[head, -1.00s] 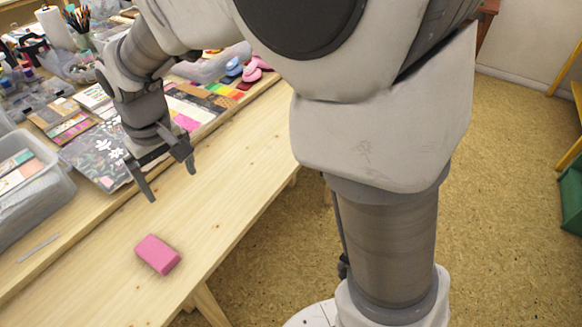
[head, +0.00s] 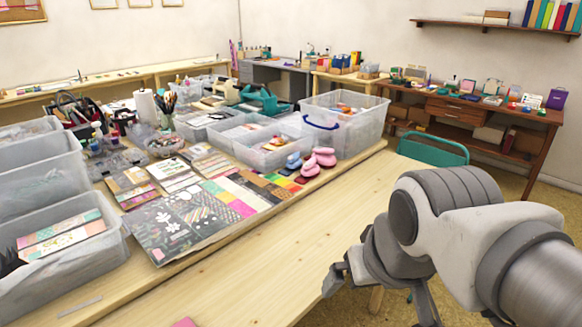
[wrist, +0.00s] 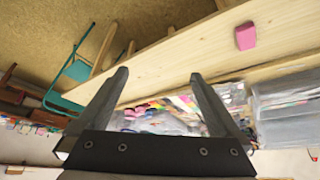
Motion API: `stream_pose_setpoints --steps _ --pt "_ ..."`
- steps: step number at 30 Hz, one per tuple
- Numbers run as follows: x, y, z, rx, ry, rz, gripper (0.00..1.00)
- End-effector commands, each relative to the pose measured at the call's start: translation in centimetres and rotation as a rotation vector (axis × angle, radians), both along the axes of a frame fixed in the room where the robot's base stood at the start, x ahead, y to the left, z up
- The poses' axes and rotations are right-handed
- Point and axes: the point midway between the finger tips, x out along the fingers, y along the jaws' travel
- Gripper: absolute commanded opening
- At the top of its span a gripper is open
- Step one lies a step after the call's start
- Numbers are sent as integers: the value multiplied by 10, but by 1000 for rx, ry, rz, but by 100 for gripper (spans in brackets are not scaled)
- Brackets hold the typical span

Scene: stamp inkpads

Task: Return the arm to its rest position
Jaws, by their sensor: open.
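My gripper (head: 382,300) is in the lower right of the head view, by the table's right edge, with its fingers apart. In the wrist view my gripper (wrist: 162,85) shows two spread fingers with nothing between them. A pink block (wrist: 246,36) lies on the bare wooden table top in the wrist view, well apart from the fingers. Only a small corner of the pink block (head: 184,322) shows at the bottom edge of the head view.
The wooden table (head: 240,270) has a bare strip along its right side. Clear plastic bins (head: 345,115), patterned papers and pink and blue punches (head: 318,160) fill its left and back. A teal chair (head: 432,148) stands at the table's far right. A wooden desk (head: 470,115) stands behind.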

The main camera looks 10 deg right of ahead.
Motion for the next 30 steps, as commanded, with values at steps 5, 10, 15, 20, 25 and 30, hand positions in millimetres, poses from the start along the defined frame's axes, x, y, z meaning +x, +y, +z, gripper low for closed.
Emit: stream_pose_setpoints --steps 5,10,15,20,25,30 --pt "-12 -8 -2 3 -23 -33 100" --pt "-13 -9 -3 3 -24 -36 100" --pt "-13 -9 -2 3 -24 -35 100" --pt "-13 -9 10 3 -24 -35 100" --pt "-13 -9 41 3 -24 -35 100" --pt "-13 -9 81 3 -24 -35 100"
